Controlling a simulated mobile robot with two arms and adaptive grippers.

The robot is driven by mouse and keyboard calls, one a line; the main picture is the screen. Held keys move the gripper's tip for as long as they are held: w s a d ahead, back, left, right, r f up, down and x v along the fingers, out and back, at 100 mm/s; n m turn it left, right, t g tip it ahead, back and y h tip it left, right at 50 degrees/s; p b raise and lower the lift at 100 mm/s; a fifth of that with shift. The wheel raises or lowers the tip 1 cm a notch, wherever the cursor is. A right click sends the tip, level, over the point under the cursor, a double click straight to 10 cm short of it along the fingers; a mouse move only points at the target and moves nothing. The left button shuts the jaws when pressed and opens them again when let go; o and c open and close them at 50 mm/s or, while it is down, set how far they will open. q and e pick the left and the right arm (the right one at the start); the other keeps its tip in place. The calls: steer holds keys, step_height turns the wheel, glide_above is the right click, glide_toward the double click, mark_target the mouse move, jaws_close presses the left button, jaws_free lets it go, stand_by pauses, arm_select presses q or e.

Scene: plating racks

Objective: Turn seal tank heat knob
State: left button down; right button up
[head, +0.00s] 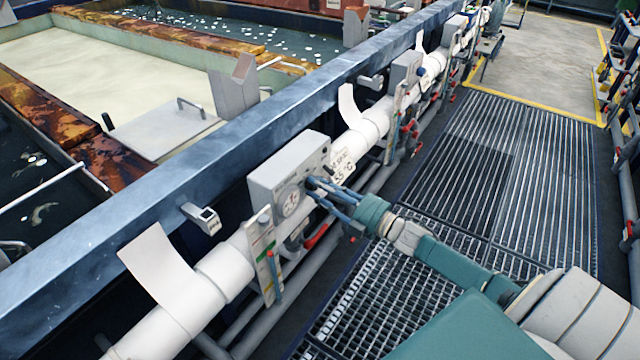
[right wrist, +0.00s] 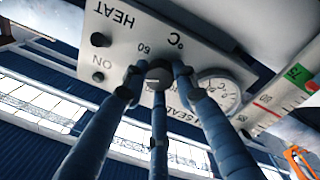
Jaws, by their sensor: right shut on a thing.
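The grey control box (head: 272,174) is mounted on the white pipe beside the tank rail. In the right wrist view the box face (right wrist: 180,40) appears upside down, with "HEAT", "ON" and "60 °C" printed on it. The dark round heat knob (right wrist: 158,74) sits between my right gripper's fingertips. My right gripper (head: 313,187) reaches the box from the right and is shut on the knob; its blue fingers (right wrist: 155,90) partly cover the knob and lettering. Which way the knob points cannot be told. My left gripper is not in view.
A round dial gauge (head: 291,202) is close to my fingers on the box. A hanging tag strip (head: 268,255) and pipes lie below. The blue tank rail (head: 120,235) runs behind. Grating floor (head: 510,170) to the right is clear.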

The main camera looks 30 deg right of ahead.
steer(key=m+p, duration=0.2)
steer(key=m, duration=0.3)
steer(key=shift+d+r, duration=0.1)
steer(key=shift+m+h, duration=0.4)
steer(key=shift+m, duration=0.1)
steer(key=o, duration=1.1)
steer(key=shift+o, duration=0.2)
steer(key=v, duration=1.2)
steer(key=shift+d+f, duration=0.1)
steer(key=shift+f, duration=0.1)
